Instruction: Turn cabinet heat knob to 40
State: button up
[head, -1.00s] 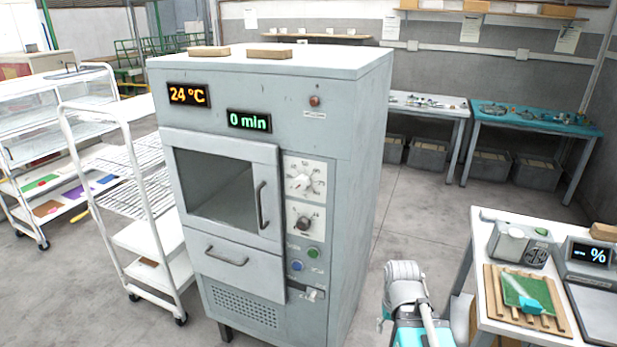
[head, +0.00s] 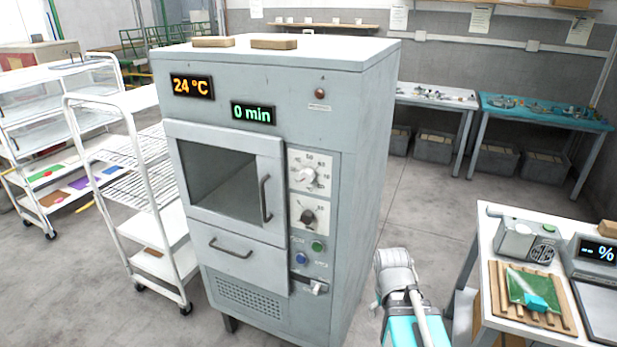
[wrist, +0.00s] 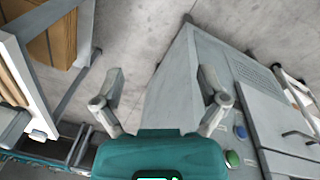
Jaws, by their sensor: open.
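The grey cabinet (head: 364,190) stands in the middle of the head view. Its upper white dial with a light knob (head: 307,176) is on the front panel, right of the window door. A lower dial with a dark knob (head: 307,217) sits below it. An orange display (head: 192,86) reads 24 °C and a green display (head: 253,113) reads 0 min. My gripper (wrist: 160,92) is open and empty in the wrist view, above the floor beside the cabinet. The knobs are not visible there. In the head view my arm is right of the cabinet, with the fingers hidden.
A green button (head: 317,246), a blue button (head: 301,258) and a switch (head: 315,287) are below the dials. A white rack (head: 150,215) stands left of the cabinet. A white table (head: 482,260) with equipment stands at the right. Floor is clear behind my arm.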

jog(key=w+a+r+n+t+h+p, duration=0.2)
jog(key=w+a+r+n+t+h, duration=0.2)
jog(key=w+r+n, duration=0.3)
jog(key=n+t+h+p, duration=0.1)
jog(key=n+t+p, duration=0.4)
jog(key=n+t, duration=1.25)
send_near(305, 178)
jog(key=s+a+r+n+g, duration=0.2)
jog(key=s+r+n+g, duration=0.2)
jog(key=n+g, duration=0.1)
jog(key=shift+w, duration=0.1)
jog(key=x, duration=1.3)
jog(key=shift+w+d, duration=0.1)
jog(key=shift+w, duration=0.2)
